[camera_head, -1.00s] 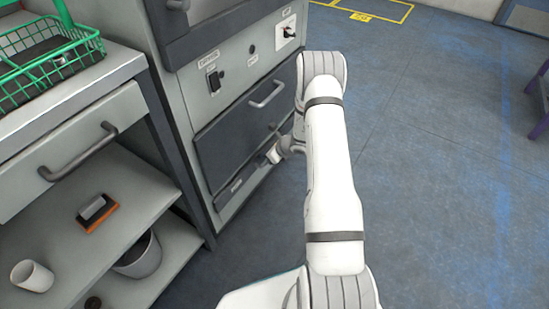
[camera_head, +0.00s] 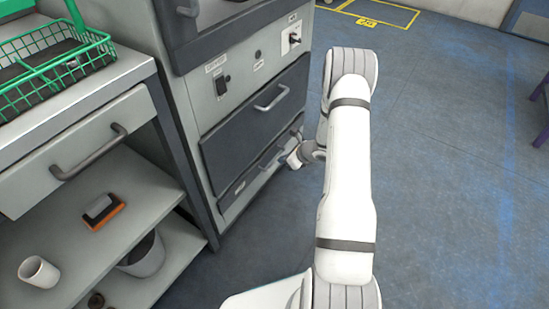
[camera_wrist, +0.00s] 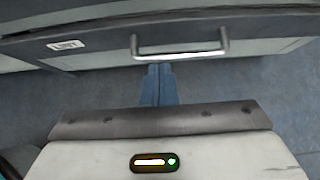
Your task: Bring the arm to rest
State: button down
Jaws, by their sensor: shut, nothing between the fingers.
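My white arm (camera_head: 345,190) reaches forward over the floor, to the right of the grey cabinet in the head view. My gripper (camera_head: 293,161) is partly hidden behind the arm and is near the cabinet's lowest drawer. In the wrist view my gripper (camera_wrist: 158,85) shows its blue fingers together, with nothing between them. The fingertips appear just below a metal drawer handle (camera_wrist: 180,50); whether they touch it is not clear.
A grey cabinet (camera_head: 208,117) with dark drawers stands left of my arm. Further left is a shelf unit (camera_head: 75,160) with a green wire basket (camera_head: 50,60), a white cup (camera_head: 38,272), an orange-based block (camera_head: 103,212) and a bin (camera_head: 145,255). The floor (camera_head: 455,190) to the right is clear.

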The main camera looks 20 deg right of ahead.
jog(key=p+v, duration=0.1)
jog(key=v, duration=0.5)
jog(key=s+a+r+n+g+p, duration=0.1)
jog(key=s+a+r+n+p, duration=0.3)
jog(key=r, duration=0.8)
jog(key=s+a+r+n+g+y+p, duration=0.15)
jog(key=a+r+n+p, duration=0.35)
jog(key=r, duration=0.6)
jog(key=s+a+r+n+g+h+p, duration=0.15)
jog(key=a+r+n+p, duration=0.3)
jog(key=r, duration=0.75)
jog(key=s+r+n+h+p, duration=0.2)
jog(key=s+r+n+p, duration=0.5)
jog(key=s+r, duration=0.3)
jog(key=s+r+n+h+p, duration=0.3)
jog(key=s+r+n+p, duration=0.5)
jog(key=r, duration=0.9)
jog(key=s+p, duration=0.1)
jog(key=s, duration=0.2)
jog(key=shift+s+a+r+h, duration=0.25)
jog(key=shift+s+r+h, duration=0.05)
jog(key=shift+r, duration=0.05)
